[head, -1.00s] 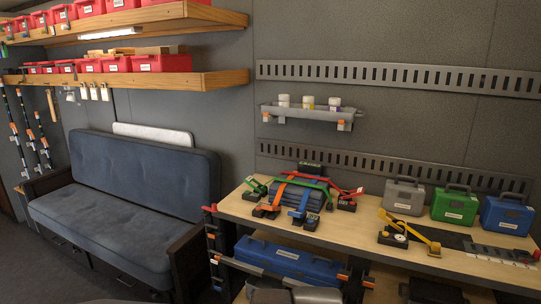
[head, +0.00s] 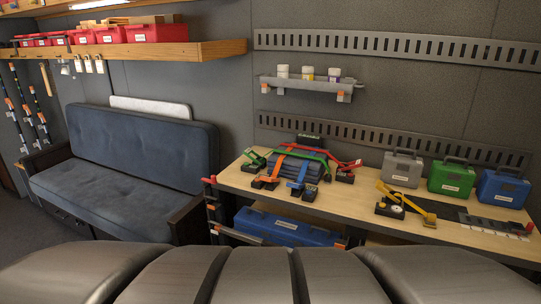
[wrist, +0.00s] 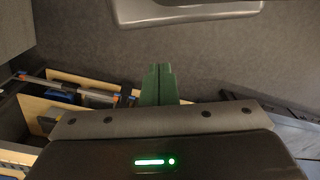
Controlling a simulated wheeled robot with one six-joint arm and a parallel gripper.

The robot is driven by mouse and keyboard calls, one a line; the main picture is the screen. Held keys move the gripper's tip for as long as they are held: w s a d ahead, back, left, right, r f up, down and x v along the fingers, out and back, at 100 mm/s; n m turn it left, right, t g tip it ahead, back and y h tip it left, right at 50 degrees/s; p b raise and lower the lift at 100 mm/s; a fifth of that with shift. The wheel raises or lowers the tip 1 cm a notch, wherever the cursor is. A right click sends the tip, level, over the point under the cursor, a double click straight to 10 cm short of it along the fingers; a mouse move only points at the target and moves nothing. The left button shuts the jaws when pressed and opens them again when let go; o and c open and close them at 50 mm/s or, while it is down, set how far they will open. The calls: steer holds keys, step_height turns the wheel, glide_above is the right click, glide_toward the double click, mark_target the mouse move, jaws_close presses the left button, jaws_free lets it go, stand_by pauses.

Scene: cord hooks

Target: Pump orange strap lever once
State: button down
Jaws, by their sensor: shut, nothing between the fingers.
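The orange strap's lever (head: 264,183) sits on the workbench at the front left of a dark strapped bundle (head: 290,168). The orange strap runs up over the bundle from it. A blue strap with its ratchet (head: 304,189) lies just to its right, with green and red ones at the bundle's sides. The lever's exact angle is too small to tell. My gripper's green fingers (wrist: 158,84) are shut and empty in the wrist view, over dark floor, well apart from the lever. The gripper is not visible in the head view.
The workbench (head: 360,206) also holds a yellow-handled tool (head: 405,203) and grey, green and blue cases. A blue toolbox (head: 288,229) sits on the shelf below. A sofa (head: 120,170) stands left, and a wall tray (head: 308,84) hangs above the bench.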

steer(key=shift+w, duration=0.1)
stand_by(0.4)
steer(key=w+d+r+m+t+h+b, duration=0.2)
steer(key=w+d+m+b, duration=0.4)
steer(key=w+d, duration=1.4)
steer(key=w+r+b, duration=0.1)
steer(key=w+b, duration=0.1)
steer(key=w, duration=0.1)
steer(key=shift+w+d+t+b, duration=0.2)
steer(key=shift+d+t+b, duration=0.1)
steer(key=shift+b, duration=0.1)
